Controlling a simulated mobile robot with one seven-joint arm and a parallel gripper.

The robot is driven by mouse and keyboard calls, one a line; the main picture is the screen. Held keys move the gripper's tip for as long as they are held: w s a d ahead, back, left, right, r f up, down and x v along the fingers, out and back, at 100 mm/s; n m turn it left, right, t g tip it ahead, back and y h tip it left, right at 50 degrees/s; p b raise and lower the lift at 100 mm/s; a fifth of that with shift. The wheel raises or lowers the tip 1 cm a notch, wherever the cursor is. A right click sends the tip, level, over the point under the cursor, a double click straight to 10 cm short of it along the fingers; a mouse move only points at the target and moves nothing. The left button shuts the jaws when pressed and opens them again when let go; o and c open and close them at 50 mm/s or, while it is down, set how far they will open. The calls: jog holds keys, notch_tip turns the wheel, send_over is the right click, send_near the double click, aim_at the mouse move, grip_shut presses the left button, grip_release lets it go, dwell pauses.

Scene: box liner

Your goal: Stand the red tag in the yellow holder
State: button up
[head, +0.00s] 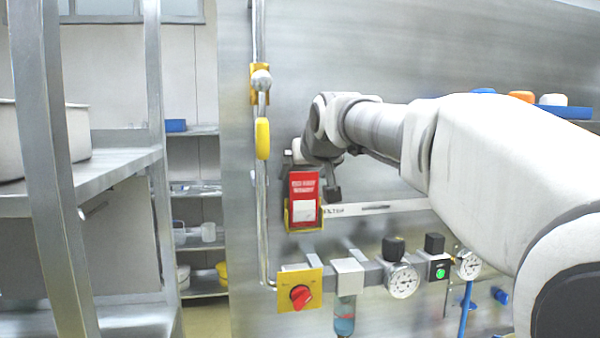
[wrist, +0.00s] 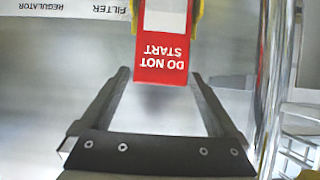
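The red tag (head: 304,187) stands upright in the yellow holder (head: 289,218) on the steel panel, its white patch low down. In the wrist view the tag (wrist: 161,62) appears upside down, with "DO NOT START" readable, between the yellow edges of the holder (wrist: 197,10). My gripper (wrist: 160,74) is open, its two dark fingers apart with a visible gap on either side of the tag's top end. I see no finger touching the tag. In the head view my wrist is just above the tag and hides part of the gripper.
A steel pipe with a yellow handle (head: 262,138) runs down left of the holder. Below are a red knob on a yellow plate (head: 313,274), gauges (head: 403,280) and a filter bowl (head: 344,317). Steel shelving (head: 100,170) stands at the left.

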jog(key=b+v, duration=0.2)
jog(key=v, duration=1.5)
jog(key=shift+s, duration=0.25)
jog(key=s+d+f+g, duration=0.2)
jog(key=s+f, duration=0.4)
jog(key=f, duration=0.5)
jog(key=s+d+f+m+g+h, duration=0.1)
jog(key=s+d+f+g, duration=0.1)
jog(key=s+d+f, duration=0.2)
jog(key=s+d+f+m+g+h, duration=0.1)
jog(key=s+f, duration=0.9)
jog(key=f, duration=1)
jog(key=shift+d+g, duration=0.7)
jog(key=shift+d, duration=0.4)
jog(key=shift+f, duration=0.15)
